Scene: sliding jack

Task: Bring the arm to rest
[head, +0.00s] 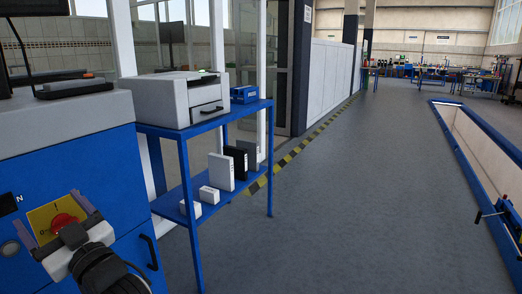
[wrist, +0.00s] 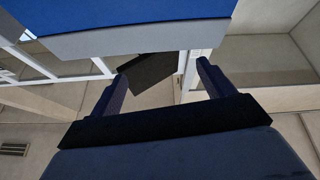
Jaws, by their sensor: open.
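My gripper (head: 48,208) is at the lower left of the head view, in front of the blue cabinet. Its two fingers are spread apart with nothing between them. Beyond the fingers, a red button (head: 63,222) on a yellow plate (head: 42,213) shows on the cabinet front; I cannot tell whether the gripper touches it. In the wrist view my gripper (wrist: 163,76) is also open and empty, with a blue and grey edge (wrist: 140,42) above the fingers and a dark flat panel behind them.
The blue cabinet (head: 95,170) with a grey top stands close at left. Beside it a blue shelf rack (head: 240,109) holds a printer (head: 180,97), a small blue box (head: 244,94) and several binders and boxes. Grey floor (head: 330,190) is clear up to the blue-edged pit (head: 480,150) at right.

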